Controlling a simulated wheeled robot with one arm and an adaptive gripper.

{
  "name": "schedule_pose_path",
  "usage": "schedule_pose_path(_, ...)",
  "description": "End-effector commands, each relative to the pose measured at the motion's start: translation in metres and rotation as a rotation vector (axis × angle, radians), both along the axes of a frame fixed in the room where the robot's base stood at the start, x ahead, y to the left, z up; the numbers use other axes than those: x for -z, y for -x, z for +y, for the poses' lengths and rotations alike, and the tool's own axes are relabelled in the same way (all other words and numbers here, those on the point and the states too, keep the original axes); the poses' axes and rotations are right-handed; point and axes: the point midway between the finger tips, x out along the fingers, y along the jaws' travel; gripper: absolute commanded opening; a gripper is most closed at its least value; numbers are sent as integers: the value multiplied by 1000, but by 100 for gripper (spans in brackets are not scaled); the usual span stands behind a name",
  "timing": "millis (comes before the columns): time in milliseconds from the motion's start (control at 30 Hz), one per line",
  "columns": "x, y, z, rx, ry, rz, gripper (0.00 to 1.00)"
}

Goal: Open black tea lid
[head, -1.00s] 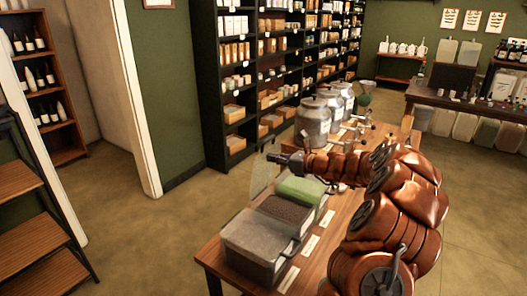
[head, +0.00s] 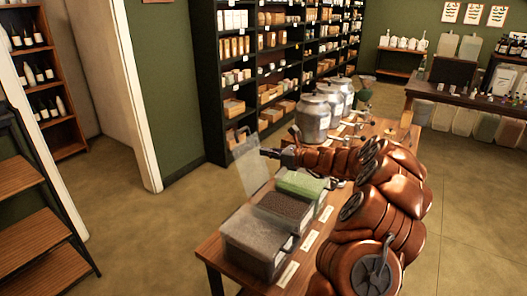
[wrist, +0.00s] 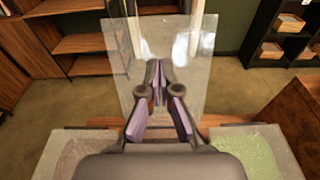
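Three clear bins stand in a row on the wooden table. The middle one, the black tea bin (head: 280,213), holds dark contents. Its clear lid (head: 248,165) stands raised, tilted up at the bin's left side. My gripper (head: 268,153) is at the upper part of this lid. In the wrist view the lid (wrist: 185,50) is a see-through panel facing me, with my gripper's fingertips (wrist: 157,78) against or just in front of it. The fingers look closed together, with nothing seen between them. The dark bin's inside is hidden below my gripper in the wrist view.
A grey-filled bin (head: 255,240) sits in front and a green-filled bin (head: 302,183) behind. Metal canisters (head: 313,118) stand farther back on the table. A black shelf (head: 211,90) stands behind. The floor left of the table is clear.

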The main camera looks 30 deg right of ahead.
Motion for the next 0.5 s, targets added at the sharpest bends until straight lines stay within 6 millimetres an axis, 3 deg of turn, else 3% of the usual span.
schedule_pose_path(500,-3,55,-33,2,1,-2,0)
